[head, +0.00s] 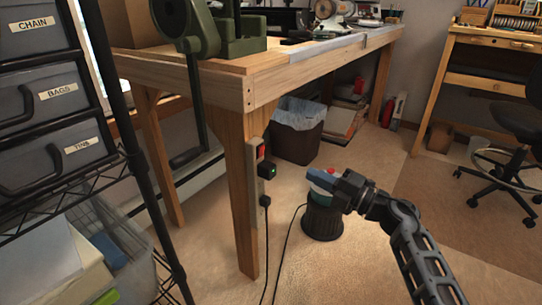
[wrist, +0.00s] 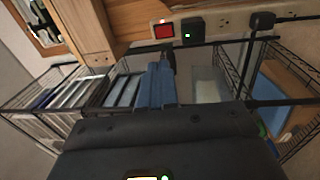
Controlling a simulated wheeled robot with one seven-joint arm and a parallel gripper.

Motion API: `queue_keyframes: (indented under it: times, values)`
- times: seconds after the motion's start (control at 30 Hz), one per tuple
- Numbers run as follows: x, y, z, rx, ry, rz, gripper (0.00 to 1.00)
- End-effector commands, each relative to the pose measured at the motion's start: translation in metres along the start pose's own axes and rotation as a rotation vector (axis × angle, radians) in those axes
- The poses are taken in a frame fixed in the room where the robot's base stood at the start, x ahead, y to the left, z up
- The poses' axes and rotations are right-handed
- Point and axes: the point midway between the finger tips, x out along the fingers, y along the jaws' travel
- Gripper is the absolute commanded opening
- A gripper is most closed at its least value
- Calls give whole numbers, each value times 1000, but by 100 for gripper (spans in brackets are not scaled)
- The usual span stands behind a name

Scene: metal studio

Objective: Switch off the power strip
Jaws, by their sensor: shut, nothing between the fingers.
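The power strip (head: 253,187) is fixed upright along the front leg of the wooden workbench in the head view. Its red switch (head: 260,152) is at the top end. In the wrist view the strip (wrist: 228,19) runs sideways, with the red switch (wrist: 164,31) in a pale frame at its left end. A black plug block (wrist: 192,29) sits beside the switch, and a corded plug (wrist: 262,20) is farther right. My gripper (head: 327,178) is shut and empty, to the right of the strip in the head view. Its blue fingers (wrist: 165,62) point toward the switch, apparently apart from it.
The workbench (head: 290,76) stands over the strip. A wire shelf with labelled drawers (head: 40,62) is at the left. A black cord (head: 283,250) hangs to the floor. A lined bin (head: 298,130) is under the bench, and a dark round container (head: 322,222) is below my gripper.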

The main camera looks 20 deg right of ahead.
Motion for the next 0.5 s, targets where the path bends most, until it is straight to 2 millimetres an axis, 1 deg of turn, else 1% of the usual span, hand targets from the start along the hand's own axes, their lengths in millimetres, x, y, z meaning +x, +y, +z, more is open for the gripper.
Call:
queue_keyframes:
  times: [0.23,0.33,0.43,0.5]
  values:
    - [0,0,-1,1,0,1,0]
    - [4,0,-1,1,2,2,0]
    - [14,-1,-1,1,3,2,0]
    - [24,-1,-2,-1,5,2,0]
